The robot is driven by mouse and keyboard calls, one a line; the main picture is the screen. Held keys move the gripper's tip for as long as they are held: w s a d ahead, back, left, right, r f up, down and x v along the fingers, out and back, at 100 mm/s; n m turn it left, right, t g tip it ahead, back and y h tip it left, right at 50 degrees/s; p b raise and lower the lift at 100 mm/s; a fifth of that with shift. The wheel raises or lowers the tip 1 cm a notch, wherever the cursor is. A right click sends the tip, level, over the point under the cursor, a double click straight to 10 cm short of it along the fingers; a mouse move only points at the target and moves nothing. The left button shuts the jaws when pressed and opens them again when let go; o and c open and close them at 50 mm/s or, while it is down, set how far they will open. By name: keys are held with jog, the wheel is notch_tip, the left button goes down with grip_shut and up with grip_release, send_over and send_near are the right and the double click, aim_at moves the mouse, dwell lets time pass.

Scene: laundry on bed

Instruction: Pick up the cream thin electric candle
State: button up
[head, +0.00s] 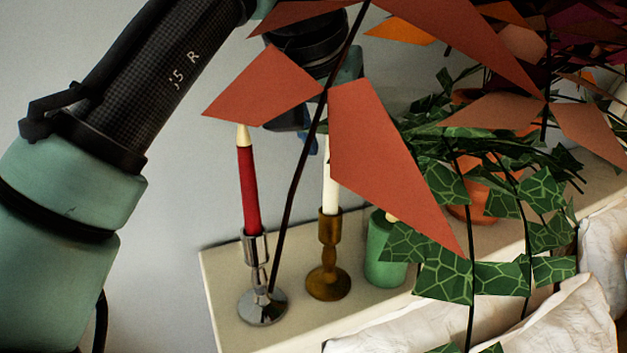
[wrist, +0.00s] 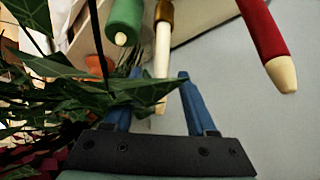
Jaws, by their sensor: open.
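The cream thin electric candle (head: 331,188) stands upright in a brass-coloured holder (head: 328,262) on the shelf; leaves hide its top in the head view. In the wrist view the candle (wrist: 162,50) points toward my gripper. Its tip lies between the two blue fingers in the picture. My gripper (wrist: 160,77) is open and empty, with a gap visible on both sides of the candle. In the head view my gripper (head: 307,142) is at the candle's upper end, mostly hidden behind orange-red leaves. I cannot tell exactly how deep the candle sits between the fingers.
A red candle (head: 249,190) in a silver holder (head: 262,306) stands left of the cream one. A short green candle (head: 384,262) stands to its right. Patterned green leaves (head: 445,278) and orange-red leaves (head: 375,160) crowd the right side; leaves also touch the left finger's area in the wrist view.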

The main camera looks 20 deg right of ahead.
aim_at(336, 161)
jog(key=shift+w+f+p, duration=0.15)
jog(key=shift+f+p, duration=0.1)
jog(key=shift+p, duration=0.2)
jog(key=shift+p+x, duration=0.75)
jog(key=shift+x, duration=1.25)
jog(key=shift+r, duration=0.1)
jog(key=shift+c, duration=0.9)
grip_shut()
